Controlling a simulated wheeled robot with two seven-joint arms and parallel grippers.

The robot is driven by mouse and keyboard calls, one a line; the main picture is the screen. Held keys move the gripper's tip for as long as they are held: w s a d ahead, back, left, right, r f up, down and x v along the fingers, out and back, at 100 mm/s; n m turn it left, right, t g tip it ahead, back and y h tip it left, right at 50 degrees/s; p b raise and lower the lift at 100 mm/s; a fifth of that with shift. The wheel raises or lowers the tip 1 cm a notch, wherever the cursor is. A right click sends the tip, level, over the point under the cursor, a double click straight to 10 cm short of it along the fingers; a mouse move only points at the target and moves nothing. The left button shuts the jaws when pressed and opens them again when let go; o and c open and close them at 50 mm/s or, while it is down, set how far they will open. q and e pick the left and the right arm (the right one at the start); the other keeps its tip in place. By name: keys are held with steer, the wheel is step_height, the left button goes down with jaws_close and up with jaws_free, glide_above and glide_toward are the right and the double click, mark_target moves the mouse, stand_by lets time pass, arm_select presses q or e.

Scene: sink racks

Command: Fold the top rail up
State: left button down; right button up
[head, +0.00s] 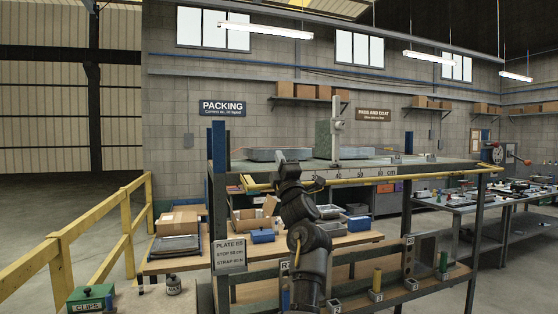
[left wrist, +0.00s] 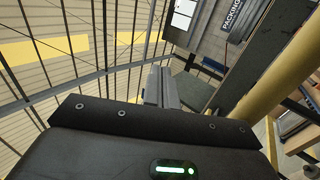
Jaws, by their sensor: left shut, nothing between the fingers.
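The top rail (head: 425,176) is a yellow bar running along the front of the rack's top shelf (head: 385,161), just below the numbered scale on its edge. Its left end reaches a yellow bracket near the shelf's left corner. My left arm rises in front of the rack and hides part of the rail. My left gripper (head: 280,155) is at the rail's left part, shut and empty, its tips near shelf height. In the left wrist view the shut fingers (left wrist: 161,86) point away, with a yellow bar (left wrist: 275,80) beside them on the right; I see no clear contact. My right gripper is out of view.
A grey upright gauge (head: 336,130) and grey slabs stand on the top shelf. A blue post (head: 218,150) rises at the rack's left end. A yellow guard rail (head: 105,240) stands at left; a bench (head: 490,200) is at right.

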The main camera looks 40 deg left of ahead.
arm_select(q)
steer(key=b+v, duration=0.4)
steer(key=v, duration=0.6)
steer(key=shift+s+d, duration=0.1)
